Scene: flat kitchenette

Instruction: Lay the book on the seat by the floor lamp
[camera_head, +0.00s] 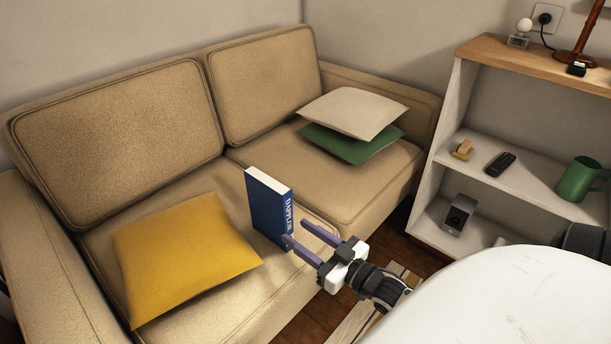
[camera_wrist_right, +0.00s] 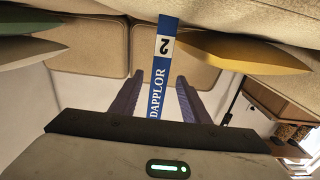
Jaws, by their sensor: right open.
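A blue book (camera_head: 268,207) with a white page edge stands upright at the front of the sofa seat (camera_head: 335,192). I cannot tell whether its lower end rests on the cushion. My right gripper (camera_head: 296,232) is open, with its purple fingertips at the book's spine. In the right wrist view the spine, lettered DAPPLOR and 2 (camera_wrist_right: 160,75), shows between the two spread fingers (camera_wrist_right: 156,100). Whether either finger touches it is unclear. My left gripper is not in view. No floor lamp is clearly seen.
A yellow cushion (camera_head: 180,258) lies left of the book. A cream cushion (camera_head: 352,112) and a green cushion (camera_head: 350,148) lie at the seat's far right. A white shelf (camera_head: 450,100) with a wooden top, holding a green mug (camera_head: 578,180), stands at right.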

